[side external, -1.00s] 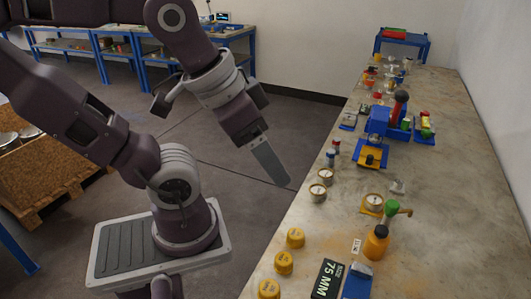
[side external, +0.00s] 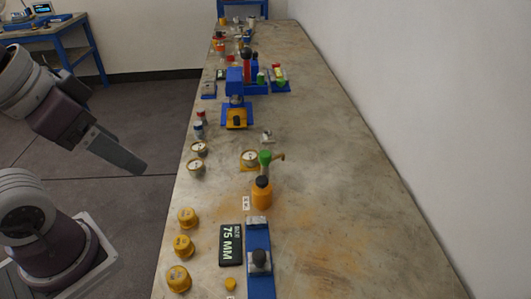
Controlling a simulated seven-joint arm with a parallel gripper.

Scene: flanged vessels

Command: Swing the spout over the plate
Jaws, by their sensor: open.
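A tan spout (side external: 279,157) sticks out to the right beside a green knob (side external: 265,157), mid-bench. Just left of it is a round white-faced gauge (side external: 249,157) in a yellow mount. An orange bottle (side external: 261,194) with a dark cap stands in front and hides part of the spout's base. I cannot tell which piece is the task's plate; a yellow plate (side external: 236,119) on a blue base lies farther back. My gripper (side external: 138,167) hangs left of the bench, over the floor, apart from everything. It is open and empty, seen edge-on.
Yellow caps (side external: 184,246), two loose gauges (side external: 197,158), and a black "75 MM" sign (side external: 231,245) line the bench's left side. A blue fixture (side external: 259,260) is in front. A blue machine (side external: 236,80) stands behind. The bench's right side (side external: 350,180) is clear.

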